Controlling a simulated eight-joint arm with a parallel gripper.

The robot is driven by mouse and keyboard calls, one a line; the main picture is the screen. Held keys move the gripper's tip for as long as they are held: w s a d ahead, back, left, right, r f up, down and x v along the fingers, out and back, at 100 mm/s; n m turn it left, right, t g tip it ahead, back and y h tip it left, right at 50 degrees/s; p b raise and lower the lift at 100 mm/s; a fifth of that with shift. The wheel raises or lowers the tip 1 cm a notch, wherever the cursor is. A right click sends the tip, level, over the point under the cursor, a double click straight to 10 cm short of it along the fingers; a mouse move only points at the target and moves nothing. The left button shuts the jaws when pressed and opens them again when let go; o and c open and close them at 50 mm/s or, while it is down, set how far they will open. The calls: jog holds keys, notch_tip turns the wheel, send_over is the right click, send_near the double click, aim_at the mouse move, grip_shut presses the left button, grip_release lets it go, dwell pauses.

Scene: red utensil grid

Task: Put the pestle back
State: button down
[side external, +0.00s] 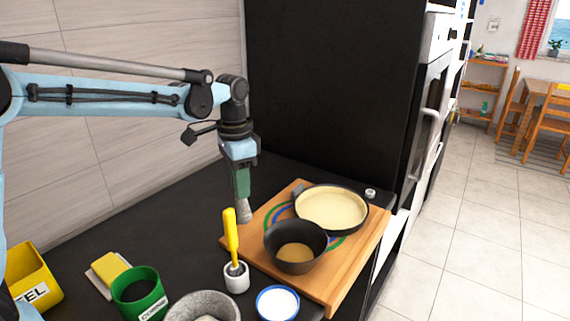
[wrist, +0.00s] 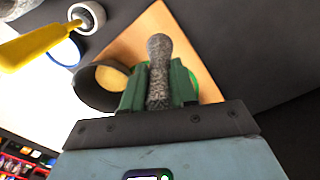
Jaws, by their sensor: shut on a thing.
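The pestle (side external: 244,211) is grey speckled stone with a rounded, wider end. My gripper (side external: 240,190) is shut on it, with its green fingers on both sides. The pestle hangs roughly upright over the back left part of the wooden board; I cannot tell the exact gap beneath it. In the wrist view the pestle (wrist: 158,60) lies between the fingers (wrist: 157,88) and its free end points away. A grey stone mortar (side external: 183,306) stands at the front edge of the side view, partly cut off, with something pale inside.
The wooden board (side external: 338,283) holds a dark bowl (side external: 284,262) and a pan (side external: 331,207). A yellow-handled utensil (side external: 231,232) stands in a white cup (side external: 237,281) between pestle and mortar. A blue-rimmed bowl (side external: 278,303), green pot (side external: 138,290) and yellow container (side external: 32,276) stand nearby.

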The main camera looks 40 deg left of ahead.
jog(key=shift+f, duration=2.05)
jog(key=c, duration=0.9)
grip_release()
jog(key=shift+f, duration=0.1)
